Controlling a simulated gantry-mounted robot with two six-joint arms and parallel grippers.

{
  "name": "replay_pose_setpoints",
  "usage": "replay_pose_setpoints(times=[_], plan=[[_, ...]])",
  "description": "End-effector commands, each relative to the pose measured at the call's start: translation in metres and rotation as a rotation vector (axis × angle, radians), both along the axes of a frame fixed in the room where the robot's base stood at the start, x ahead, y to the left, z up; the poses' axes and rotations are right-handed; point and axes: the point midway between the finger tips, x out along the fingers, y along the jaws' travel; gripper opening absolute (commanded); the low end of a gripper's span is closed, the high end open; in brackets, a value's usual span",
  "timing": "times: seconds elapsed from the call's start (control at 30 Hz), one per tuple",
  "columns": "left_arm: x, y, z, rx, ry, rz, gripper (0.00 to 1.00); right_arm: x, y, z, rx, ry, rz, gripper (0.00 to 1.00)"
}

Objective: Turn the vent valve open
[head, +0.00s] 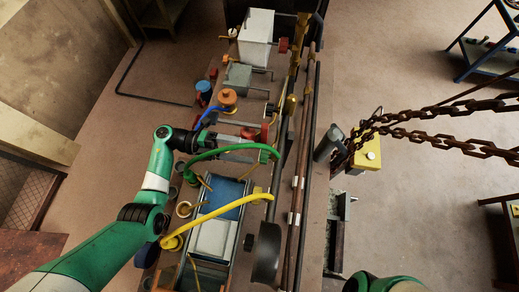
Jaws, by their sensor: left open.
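My left arm comes in from the lower left, and its gripper (258,138) reaches right over the pipe assembly. The gripper is open, with its fingertips close to a small red part (265,131) beside the long pipes; I cannot tell whether they touch. No part is clearly marked as the vent valve.
A green hose (232,149) and a yellow hose (222,208) arch over the assembly near my left gripper. Long pipes (305,150) run along its right side. Rusty chains (440,134) hang at the right by a yellow box (367,153).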

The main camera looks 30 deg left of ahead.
Motion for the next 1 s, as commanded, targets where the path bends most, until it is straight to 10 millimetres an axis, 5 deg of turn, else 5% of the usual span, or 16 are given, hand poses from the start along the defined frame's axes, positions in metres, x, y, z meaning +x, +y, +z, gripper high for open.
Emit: replay_pose_setpoints(times=[0.3,1.0], plan=[[-0.020,0.053,-0.002,0.000,0.001,0.001,0.83,0.000,0.000,-0.014,0.000,0.000,0.000,0.50],[-0.016,0.056,0.006,0.000,-0.021,0.015,0.83,0.000,0.000,-0.014,0.000,0.000,0.000,0.50]])
